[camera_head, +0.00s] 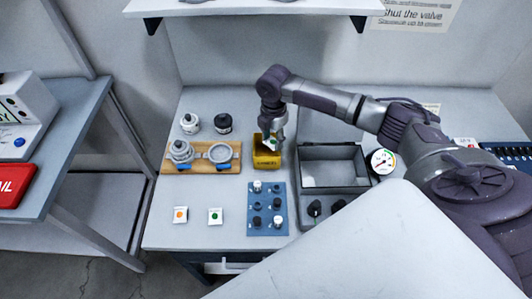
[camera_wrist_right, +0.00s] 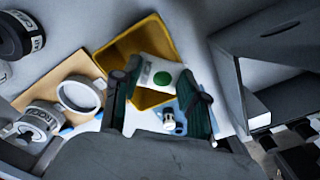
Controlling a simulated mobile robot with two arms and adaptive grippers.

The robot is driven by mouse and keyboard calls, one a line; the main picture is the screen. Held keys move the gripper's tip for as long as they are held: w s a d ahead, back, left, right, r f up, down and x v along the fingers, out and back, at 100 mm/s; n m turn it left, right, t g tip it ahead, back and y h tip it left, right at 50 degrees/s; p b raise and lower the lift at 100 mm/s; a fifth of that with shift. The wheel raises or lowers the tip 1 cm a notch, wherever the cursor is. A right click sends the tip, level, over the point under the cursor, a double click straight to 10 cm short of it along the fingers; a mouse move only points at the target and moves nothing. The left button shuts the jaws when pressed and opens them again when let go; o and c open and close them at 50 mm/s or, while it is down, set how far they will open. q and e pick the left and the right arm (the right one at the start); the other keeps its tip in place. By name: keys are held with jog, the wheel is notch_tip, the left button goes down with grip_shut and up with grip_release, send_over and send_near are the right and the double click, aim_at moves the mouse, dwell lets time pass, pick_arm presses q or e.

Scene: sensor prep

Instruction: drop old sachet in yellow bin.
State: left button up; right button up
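The yellow bin (camera_head: 267,161) stands at the middle of the table, and it also shows in the right wrist view (camera_wrist_right: 113,48). My right gripper (camera_head: 273,136) points down over the bin. It is shut on a white sachet with a green dot (camera_head: 270,145), which shows between the fingers in the right wrist view (camera_wrist_right: 161,74). The sachet is over the bin's opening; whether it touches the bin I cannot tell. A sachet with an orange dot (camera_head: 180,215) and another with a green dot (camera_head: 215,216) lie at the table's front left. My left gripper is not in view.
Left of the bin is a wooden board (camera_head: 204,151) with a round metal housing and ring. Two jars (camera_head: 223,123) stand behind it. A blue mat (camera_head: 268,225) with small parts lies in front of the bin. A grey open case (camera_head: 332,187) is to its right, beside a gauge (camera_head: 383,162).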

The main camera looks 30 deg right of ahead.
jog(key=o, duration=0.5)
jog(key=shift+r, duration=0.1)
notch_tip(320, 180, up, 12)
jog(key=shift+f, duration=0.2)
dwell(0.5)
